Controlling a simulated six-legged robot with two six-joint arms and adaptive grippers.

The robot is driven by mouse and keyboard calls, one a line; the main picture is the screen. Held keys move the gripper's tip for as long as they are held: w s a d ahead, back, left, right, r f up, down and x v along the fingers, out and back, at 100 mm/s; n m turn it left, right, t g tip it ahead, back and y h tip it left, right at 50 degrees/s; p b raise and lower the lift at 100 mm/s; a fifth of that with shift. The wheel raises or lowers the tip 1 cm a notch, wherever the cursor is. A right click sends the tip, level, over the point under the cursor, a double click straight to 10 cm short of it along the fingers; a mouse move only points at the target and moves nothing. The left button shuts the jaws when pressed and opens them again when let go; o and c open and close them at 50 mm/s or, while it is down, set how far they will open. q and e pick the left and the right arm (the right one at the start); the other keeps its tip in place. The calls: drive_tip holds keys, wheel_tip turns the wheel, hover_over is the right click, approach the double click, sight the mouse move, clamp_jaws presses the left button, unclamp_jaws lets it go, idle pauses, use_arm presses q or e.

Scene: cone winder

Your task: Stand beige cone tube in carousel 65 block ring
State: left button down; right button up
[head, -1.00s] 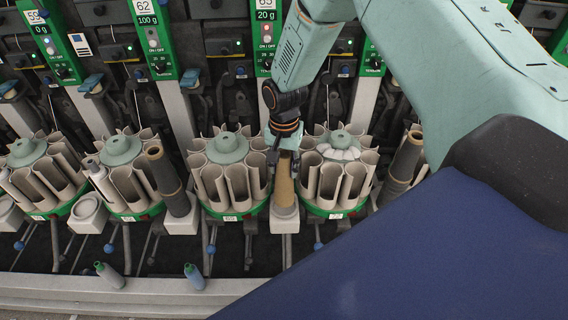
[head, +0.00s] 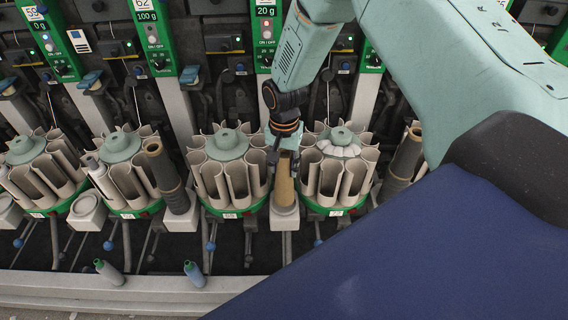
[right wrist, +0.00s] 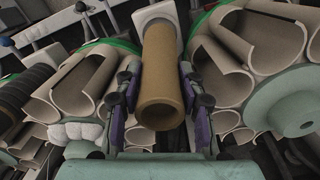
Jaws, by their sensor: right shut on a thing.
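The beige cone tube (head: 284,182) stands upright on a light square block between two carousels in the head view. My right gripper (head: 284,150) is shut on its upper part. In the right wrist view the tube (right wrist: 163,80) lies between the two purple-and-green fingers of my right gripper (right wrist: 160,110), with its open end facing the camera. The block (head: 284,217) shows under the tube's foot; a ring on it is not visible. My left gripper is in neither view.
Carousels of beige pockets stand close on both sides: one to the left (head: 229,200) and one to the right (head: 335,205). A darker tube (head: 168,178) stands farther left.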

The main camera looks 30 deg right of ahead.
drive_tip(key=shift+f+b, duration=0.8)
drive_tip(key=shift+f, duration=0.75)
drive_tip(key=o, duration=1.1)
wheel_tip(320, 180, up, 12)
drive_tip(key=shift+r, duration=0.1)
idle(0.3)
